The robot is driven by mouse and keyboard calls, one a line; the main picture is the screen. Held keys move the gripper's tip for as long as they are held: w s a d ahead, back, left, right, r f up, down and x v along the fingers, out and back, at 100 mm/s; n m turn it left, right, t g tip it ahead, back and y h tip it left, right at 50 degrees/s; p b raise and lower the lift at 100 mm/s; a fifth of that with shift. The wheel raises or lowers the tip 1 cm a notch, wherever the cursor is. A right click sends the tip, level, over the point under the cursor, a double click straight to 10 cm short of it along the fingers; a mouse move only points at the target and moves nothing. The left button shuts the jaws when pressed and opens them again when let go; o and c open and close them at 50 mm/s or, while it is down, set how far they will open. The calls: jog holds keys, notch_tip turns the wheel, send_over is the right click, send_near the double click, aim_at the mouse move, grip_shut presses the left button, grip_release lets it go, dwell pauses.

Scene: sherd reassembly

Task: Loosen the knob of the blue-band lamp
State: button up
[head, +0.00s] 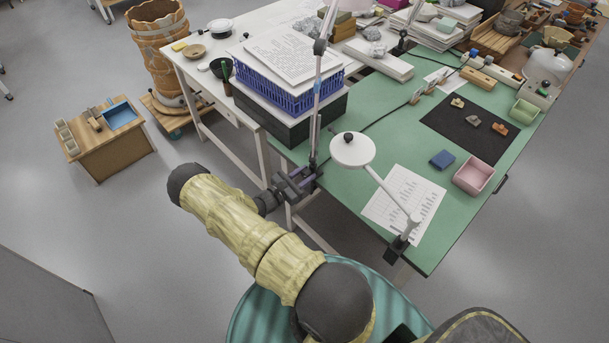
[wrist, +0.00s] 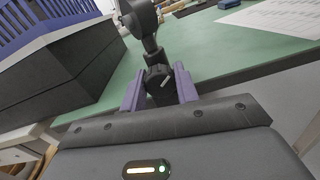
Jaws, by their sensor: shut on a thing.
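The blue-band lamp (head: 316,100) stands at the near left edge of the green table, a thin grey pole with a small blue band partway up. Its dark clamp and joint show in the wrist view (wrist: 138,18). My gripper (head: 308,180) reaches the foot of this lamp at the table edge. In the wrist view its purple fingers (wrist: 158,82) stand on both sides of a round black knob (wrist: 160,76) with a pale mark, and they are shut on it. In the head view the knob is too small and covered to make out.
A second lamp with a round white head (head: 352,150) is clamped close by on the right, near a printed sheet (head: 405,203). A black box (head: 285,118) under a blue crate (head: 280,88) stands just left of the lamp pole.

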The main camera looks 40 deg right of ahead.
jog(key=shift+n, duration=0.6)
jog(key=o, duration=1)
jog(key=shift+c, duration=0.2)
jog(key=shift+a, duration=0.1)
jog(key=a+b, duration=0.4)
jog(key=a, duration=1.3)
jog(key=shift+s+a, duration=0.15)
jog(key=shift+s, duration=0.25)
